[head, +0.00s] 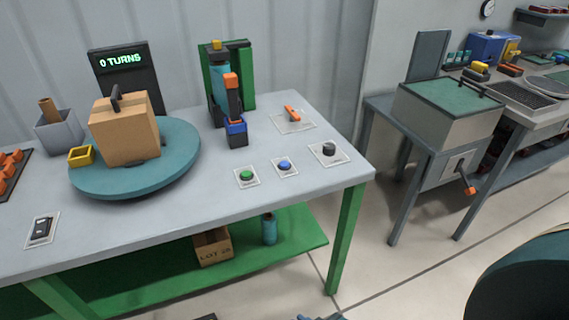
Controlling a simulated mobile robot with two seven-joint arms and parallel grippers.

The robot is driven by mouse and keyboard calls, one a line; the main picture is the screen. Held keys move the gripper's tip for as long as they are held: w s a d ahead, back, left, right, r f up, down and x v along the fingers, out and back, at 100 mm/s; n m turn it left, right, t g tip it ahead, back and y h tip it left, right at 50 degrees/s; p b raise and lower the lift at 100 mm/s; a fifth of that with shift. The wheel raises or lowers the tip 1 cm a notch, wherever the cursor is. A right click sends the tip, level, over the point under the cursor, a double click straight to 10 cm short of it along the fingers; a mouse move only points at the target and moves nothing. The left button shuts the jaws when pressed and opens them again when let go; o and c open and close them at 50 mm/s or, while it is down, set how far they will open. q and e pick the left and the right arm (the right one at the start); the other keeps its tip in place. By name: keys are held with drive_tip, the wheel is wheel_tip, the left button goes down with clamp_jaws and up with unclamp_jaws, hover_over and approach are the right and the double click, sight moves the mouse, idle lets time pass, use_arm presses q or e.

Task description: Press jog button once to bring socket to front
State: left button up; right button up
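Three controls stand on pale plates along the table's front right: a green button (247,175), a blue button (285,166) and a dark knob (329,149). Their labels are too small to read, so I cannot tell which is the jog button. A teal turntable (180,165) carries a tan block (125,130) with a dark handle on top. A yellow square open piece (81,156), possibly the socket, sits at the turntable's left edge. The display (124,60) behind reads "0 TURNS". Neither gripper can be made out; only small dark parts show at the bottom edge.
A green and teal machine (232,90) with an orange part stands behind the buttons. An orange switch (292,113) sits at the back right. A grey bin (58,130) is at the left, a black device (41,229) at the front left. The table front between is clear.

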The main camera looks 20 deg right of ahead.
clamp_jaws()
idle(1.2)
